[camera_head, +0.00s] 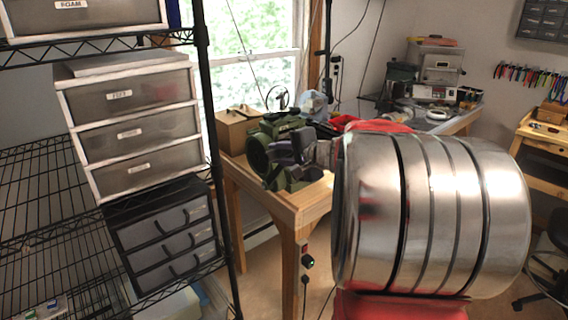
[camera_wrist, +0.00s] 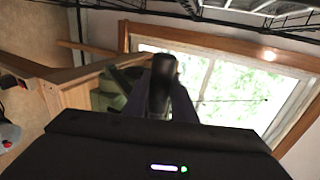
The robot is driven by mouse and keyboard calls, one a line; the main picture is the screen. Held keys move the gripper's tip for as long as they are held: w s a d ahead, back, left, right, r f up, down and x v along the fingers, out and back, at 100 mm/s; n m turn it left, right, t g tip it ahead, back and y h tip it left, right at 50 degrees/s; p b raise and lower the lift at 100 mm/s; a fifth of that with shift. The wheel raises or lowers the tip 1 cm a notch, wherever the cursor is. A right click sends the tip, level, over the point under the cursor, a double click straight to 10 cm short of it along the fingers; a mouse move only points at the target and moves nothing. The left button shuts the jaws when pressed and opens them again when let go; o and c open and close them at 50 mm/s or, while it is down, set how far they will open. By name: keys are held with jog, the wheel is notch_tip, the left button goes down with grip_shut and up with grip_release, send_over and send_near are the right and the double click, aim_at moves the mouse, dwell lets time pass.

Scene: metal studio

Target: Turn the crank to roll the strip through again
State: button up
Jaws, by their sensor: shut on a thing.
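The green rolling mill (camera_head: 262,150) stands on the near end of a wooden bench, with a dark round wheel on its left side. My gripper (camera_head: 290,148) is at the mill's near right side. In the wrist view my gripper (camera_wrist: 160,98) is shut on the dark crank handle (camera_wrist: 163,72), which stands up between the purple-grey fingers. Part of the mill's green body (camera_wrist: 112,88) shows behind the fingers. My large silver and red arm covers the right of the head view. I cannot make out the strip, and the rest of the crank is hidden.
The wooden bench (camera_head: 305,200) runs back below the window (camera_head: 255,50). A cardboard box (camera_head: 236,128) sits left of the mill. A black wire rack (camera_head: 212,130) with drawers stands close on the left. Tools and machines (camera_head: 435,75) fill the back bench.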

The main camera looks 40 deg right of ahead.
jog(key=shift+w+d+r, duration=0.1)
jog(key=shift+r, duration=0.3)
jog(key=w+r, duration=0.4)
jog(key=w, duration=0.4)
jog(key=shift+w+a, duration=0.15)
jog(key=shift+a, duration=0.1)
